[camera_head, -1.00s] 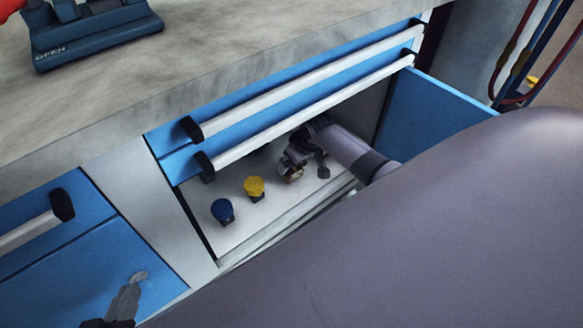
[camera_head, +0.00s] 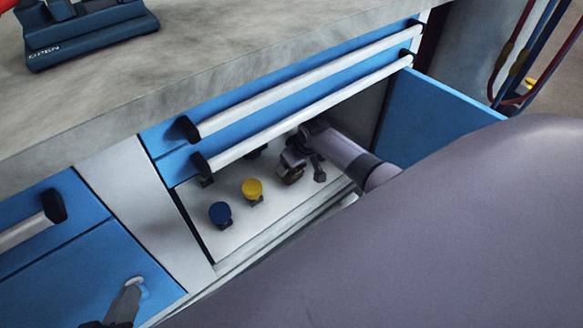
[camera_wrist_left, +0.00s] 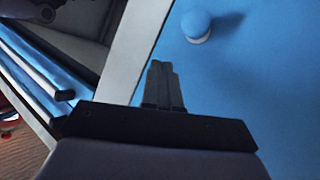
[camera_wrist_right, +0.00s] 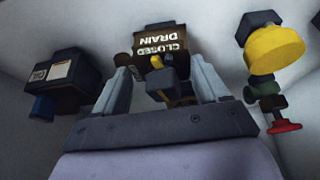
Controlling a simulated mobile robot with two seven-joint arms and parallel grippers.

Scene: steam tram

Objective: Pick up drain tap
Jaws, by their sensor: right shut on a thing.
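The drain tap (camera_wrist_right: 166,58) has a dark brown tag reading "CLOSED DRAIN" and a small yellow part. In the right wrist view it sits between the two fingers of my right gripper (camera_wrist_right: 168,85), which is shut on it. In the head view my right gripper (camera_head: 296,160) is down inside the open drawer, with the brownish tap (camera_head: 290,175) at its tip. Whether the tap touches the drawer floor is unclear. My left gripper (camera_wrist_left: 163,85) has its fingers together, empty, in front of a blue panel; it shows at the lower left of the head view (camera_head: 125,303).
A blue-topped fitting (camera_head: 220,212) and a yellow-topped one (camera_head: 252,189) stand in the drawer left of the right gripper. A dark labelled block (camera_wrist_right: 62,78) is also close. Drawer handles (camera_head: 300,112) overhang the drawer; its blue side (camera_head: 435,120) rises at the right.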

